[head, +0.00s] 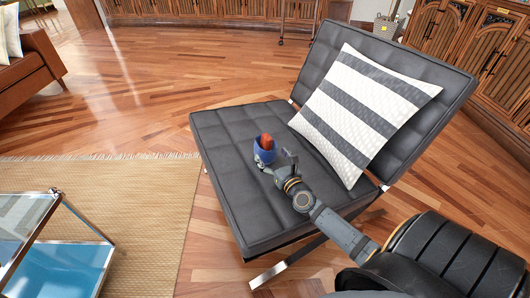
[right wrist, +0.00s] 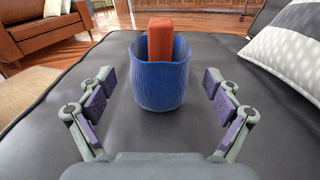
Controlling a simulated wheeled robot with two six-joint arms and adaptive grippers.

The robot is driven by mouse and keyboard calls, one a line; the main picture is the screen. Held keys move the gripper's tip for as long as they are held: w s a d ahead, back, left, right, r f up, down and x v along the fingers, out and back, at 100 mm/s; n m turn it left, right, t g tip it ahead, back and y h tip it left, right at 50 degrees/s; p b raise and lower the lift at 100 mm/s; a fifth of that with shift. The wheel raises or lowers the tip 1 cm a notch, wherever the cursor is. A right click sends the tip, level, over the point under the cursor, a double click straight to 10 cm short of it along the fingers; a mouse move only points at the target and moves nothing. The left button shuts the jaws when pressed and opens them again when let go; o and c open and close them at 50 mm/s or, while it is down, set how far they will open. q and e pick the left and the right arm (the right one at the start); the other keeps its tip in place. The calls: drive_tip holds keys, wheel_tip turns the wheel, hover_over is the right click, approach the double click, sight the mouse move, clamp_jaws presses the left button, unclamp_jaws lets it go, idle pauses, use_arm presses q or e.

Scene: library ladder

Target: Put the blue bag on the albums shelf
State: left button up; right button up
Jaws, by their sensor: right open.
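The blue bag (head: 264,153) stands upright on the black chair's seat in the head view. An orange-red block (head: 266,141) sticks up out of it. In the right wrist view the blue bag (right wrist: 161,78) stands just ahead, between and slightly beyond the fingertips. My right gripper (head: 276,163) is open, low over the seat, with one finger on each side of the bag and a gap on both sides. My left gripper is not in view. No shelf marked for albums can be made out.
The black chair (head: 235,203) holds a striped pillow (head: 362,110) close to the right of my arm. A glass table (head: 60,240) on a woven rug (head: 150,205) is at left. A brown sofa (head: 30,68) and wooden cabinets (head: 450,35) stand farther back. The wood floor between is clear.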

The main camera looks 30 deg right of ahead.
sight(268, 150)
drive_tip(key=w, duration=0.5)
drive_tip(key=shift+d, duration=0.3)
drive_tip(key=c, duration=1.4)
drive_tip(key=shift+r, duration=0.15)
drive_tip(key=shift+c, duration=0.2)
